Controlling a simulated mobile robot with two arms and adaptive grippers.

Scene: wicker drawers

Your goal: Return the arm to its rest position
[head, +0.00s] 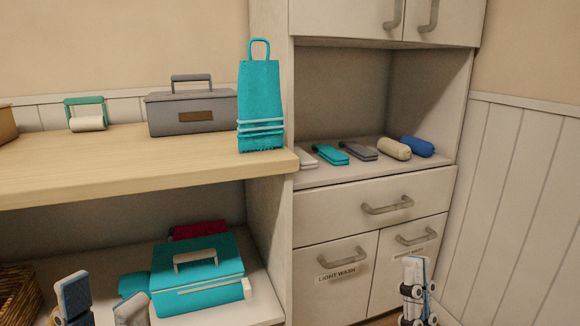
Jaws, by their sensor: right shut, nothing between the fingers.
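My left gripper (103,300) shows at the bottom left of the head view. Its two fingertips point up and stand apart, with nothing seen between them. It is in front of the lower shelf, left of a teal box with a pale handle (225,249). My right gripper (416,278) shows at the bottom right, in front of the lower cabinet doors. Its fingers point up and are shut and empty. Most of both arms is out of the picture.
A wooden counter (110,165) holds a grey toolbox (165,116), a teal bag (260,100) and a green-handled roll (87,123). A wicker basket (18,294) stands lower left. Small items, including a blue roll (417,147), lie in the cabinet niche. Cabinet drawer (340,213) and doors are closed.

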